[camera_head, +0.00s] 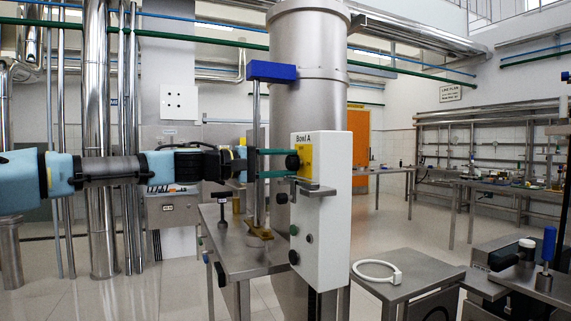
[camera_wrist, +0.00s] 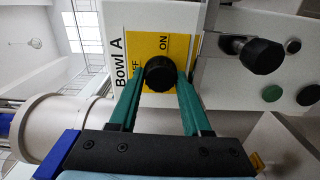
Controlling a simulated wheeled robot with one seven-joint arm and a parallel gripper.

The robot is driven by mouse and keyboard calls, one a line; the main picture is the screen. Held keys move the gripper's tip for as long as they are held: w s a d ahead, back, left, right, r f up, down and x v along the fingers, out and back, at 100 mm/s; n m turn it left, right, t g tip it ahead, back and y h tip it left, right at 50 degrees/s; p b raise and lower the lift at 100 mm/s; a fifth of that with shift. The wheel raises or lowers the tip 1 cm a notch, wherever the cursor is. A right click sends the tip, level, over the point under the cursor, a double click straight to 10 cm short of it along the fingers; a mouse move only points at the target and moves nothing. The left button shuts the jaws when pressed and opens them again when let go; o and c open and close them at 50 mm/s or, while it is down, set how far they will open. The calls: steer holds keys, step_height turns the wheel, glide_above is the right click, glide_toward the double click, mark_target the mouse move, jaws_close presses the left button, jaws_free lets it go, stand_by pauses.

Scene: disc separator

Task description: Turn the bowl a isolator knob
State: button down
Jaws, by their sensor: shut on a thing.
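The Bowl A isolator knob (camera_head: 292,162) is a round black knob on a yellow plate (camera_head: 305,156), on the front of a white box (camera_head: 318,230) labelled "Bowl A". In the wrist view the knob (camera_wrist: 159,76) sits in front of the yellow plate (camera_wrist: 147,45), which reads "ON" on one side and a partly hidden "OFF". My gripper (camera_head: 282,164) reaches in from the left with its two green fingers level with the knob. In the wrist view my gripper (camera_wrist: 161,80) is shut on the knob, one finger on each side. The knob's pointer position is not clear.
Below the knob, a metal bracket with a black knob (camera_wrist: 262,54) sticks out from the box. Several buttons (camera_head: 294,230) lie lower down. A steel post with a blue block (camera_head: 272,71) stands left of the box. A steel table (camera_head: 408,275) holding a white ring is at right.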

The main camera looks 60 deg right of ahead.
steer(key=shift+w+n, duration=0.1)
steer(key=shift+n, duration=0.3)
steer(key=shift+c, duration=1.9)
jaws_free()
steer(key=shift+f, duration=0.1)
steer(key=shift+f, duration=0.1)
